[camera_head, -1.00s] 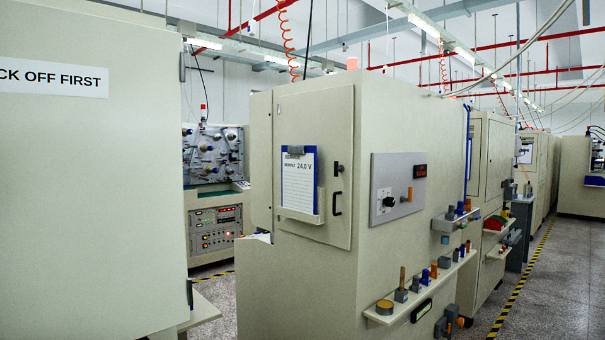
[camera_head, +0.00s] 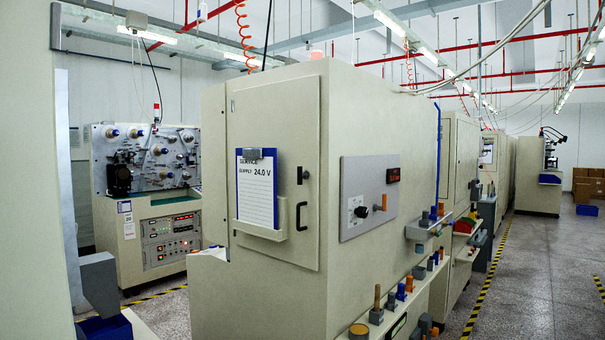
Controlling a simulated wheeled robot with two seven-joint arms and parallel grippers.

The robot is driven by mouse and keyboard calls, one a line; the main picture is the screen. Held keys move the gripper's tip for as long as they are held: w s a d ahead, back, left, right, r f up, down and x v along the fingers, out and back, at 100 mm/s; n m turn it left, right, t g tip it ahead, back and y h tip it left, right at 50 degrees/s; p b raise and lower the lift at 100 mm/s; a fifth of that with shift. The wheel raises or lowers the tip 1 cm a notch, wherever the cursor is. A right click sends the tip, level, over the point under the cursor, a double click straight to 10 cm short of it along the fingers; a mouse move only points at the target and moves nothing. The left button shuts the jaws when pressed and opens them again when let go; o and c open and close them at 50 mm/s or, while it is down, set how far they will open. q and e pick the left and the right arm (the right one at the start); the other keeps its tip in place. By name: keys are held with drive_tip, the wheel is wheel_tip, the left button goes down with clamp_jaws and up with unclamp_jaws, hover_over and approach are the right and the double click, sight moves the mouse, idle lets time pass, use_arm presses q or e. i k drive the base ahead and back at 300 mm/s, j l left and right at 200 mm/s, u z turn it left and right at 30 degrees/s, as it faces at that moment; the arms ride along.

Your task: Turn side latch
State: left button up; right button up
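A beige cabinet (camera_head: 255,290) stands in the middle of the view with a door (camera_head: 275,110) on its near face. A small black latch (camera_head: 303,175) sits at the door's right edge, and a black pull handle (camera_head: 301,216) is below it. The door looks closed. Which part is the side latch is not labelled. Neither gripper is in view.
A clipboard (camera_head: 257,190) marked 24.0 V hangs on the door. A shelf with several tools, including a wooden-handled one (camera_head: 377,300), juts out low at the cabinet's right side. A grey block (camera_head: 98,283) stands at lower left. An aisle (camera_head: 520,290) is open on the right.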

sight(301, 175)
drive_tip(key=i+l, duration=0.2)
drive_tip(key=i, duration=0.2)
drive_tip(key=i+l, duration=0.15)
drive_tip(key=i, duration=0.25)
